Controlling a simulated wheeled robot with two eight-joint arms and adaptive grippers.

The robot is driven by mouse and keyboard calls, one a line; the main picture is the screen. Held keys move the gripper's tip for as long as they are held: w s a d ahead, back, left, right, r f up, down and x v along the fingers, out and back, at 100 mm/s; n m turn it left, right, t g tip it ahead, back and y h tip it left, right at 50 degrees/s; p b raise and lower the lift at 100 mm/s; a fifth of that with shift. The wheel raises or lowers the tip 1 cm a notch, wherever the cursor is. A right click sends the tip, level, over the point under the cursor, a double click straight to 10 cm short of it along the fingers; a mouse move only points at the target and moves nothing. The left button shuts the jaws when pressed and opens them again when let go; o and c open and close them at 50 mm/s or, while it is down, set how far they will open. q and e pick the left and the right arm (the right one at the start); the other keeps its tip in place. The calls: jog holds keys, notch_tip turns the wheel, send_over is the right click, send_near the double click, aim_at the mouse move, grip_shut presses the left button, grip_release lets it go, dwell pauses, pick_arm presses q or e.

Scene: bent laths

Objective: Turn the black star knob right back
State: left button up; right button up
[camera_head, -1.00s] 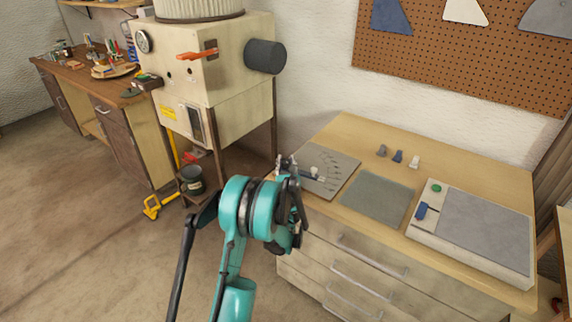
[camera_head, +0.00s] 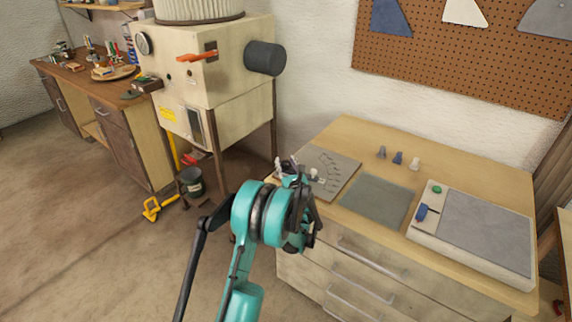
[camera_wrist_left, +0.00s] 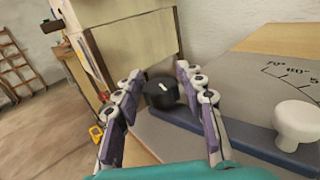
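The black knob (camera_wrist_left: 162,93) with a short white mark on top shows in the left wrist view. It stands at the end of a blue-grey swing arm (camera_wrist_left: 245,137) on a grey plate with degree marks. A white round knob (camera_wrist_left: 297,122) sits farther right on that arm. My left gripper (camera_wrist_left: 158,88) is open, one finger at each side of the black knob; I cannot tell whether they touch it. In the head view my left gripper (camera_head: 287,170) is over the near-left corner of the plate (camera_head: 338,168) and hides the black knob. My right gripper is out of view.
On the cabinet top (camera_head: 435,165) lie a grey-green mat (camera_head: 378,199) and a pale machine with a grey top (camera_head: 485,225). Small grey, blue and white pieces (camera_head: 398,157) stand behind the mat. A large beige machine (camera_head: 215,85) stands to the left.

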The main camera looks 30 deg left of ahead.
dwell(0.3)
pick_arm(q)
jog(key=v, duration=1.2)
jog(key=shift+r, duration=0.1)
jog(key=s+d+r+n+g+h, duration=0.2)
jog(key=s+d+n+h, duration=0.1)
jog(key=s+n, duration=0.35)
jog(key=s+d+r+n+g+h, duration=0.25)
jog(key=s+n, duration=0.25)
jog(key=n, duration=0.3)
jog(key=s+d+n+h, duration=0.2)
jog(key=s+d+n, duration=0.2)
jog(key=s, duration=0.2)
jog(key=s+d+f+n+g+h, duration=0.1)
jog(key=s+d+n+h, duration=0.1)
jog(key=s+d+n, duration=0.2)
jog(key=s+d+f+n+h, duration=0.1)
jog(key=s+d+n+h, duration=0.2)
jog(key=s+d, duration=0.3)
jog(key=shift+s+f+n+g, duration=0.2)
jog(key=shift+s+n+g, duration=0.05)
jog(key=shift+s+n, duration=0.65)
